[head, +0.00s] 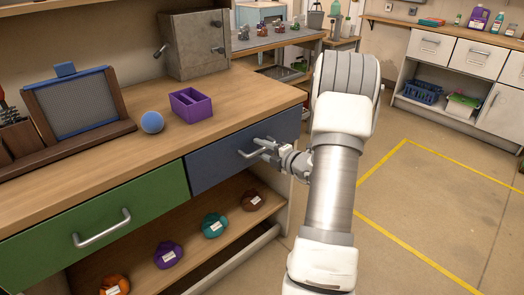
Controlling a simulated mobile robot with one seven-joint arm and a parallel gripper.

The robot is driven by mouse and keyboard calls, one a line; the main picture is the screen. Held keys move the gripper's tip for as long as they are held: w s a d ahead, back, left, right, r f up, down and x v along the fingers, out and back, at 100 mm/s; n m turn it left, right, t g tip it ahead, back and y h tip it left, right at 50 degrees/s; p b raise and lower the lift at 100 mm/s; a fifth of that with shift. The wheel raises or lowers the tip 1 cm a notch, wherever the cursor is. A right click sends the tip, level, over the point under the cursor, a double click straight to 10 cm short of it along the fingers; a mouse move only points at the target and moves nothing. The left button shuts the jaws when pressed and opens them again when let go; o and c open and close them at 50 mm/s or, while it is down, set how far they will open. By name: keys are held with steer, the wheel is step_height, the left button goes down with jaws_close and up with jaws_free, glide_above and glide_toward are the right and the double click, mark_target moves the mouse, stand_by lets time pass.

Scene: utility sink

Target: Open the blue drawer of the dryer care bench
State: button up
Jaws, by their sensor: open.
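The blue drawer (222,160) is the right-hand drawer under the wooden top of the bench (223,108). Its front looks flush with the bench. A silver bar handle (252,153) is on the drawer front. My gripper (262,149) is at the handle with its fingers open. I cannot tell whether the fingers touch the handle or stand around it.
A green drawer (110,215) is to the left. Below are several coloured bundles on a shelf (190,240). A purple tray (190,104), blue ball (152,122) and metal box (193,45) are on top. Yellow-lined floor (430,205) is clear at right.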

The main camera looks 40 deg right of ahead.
jaws_close()
stand_by(1.4)
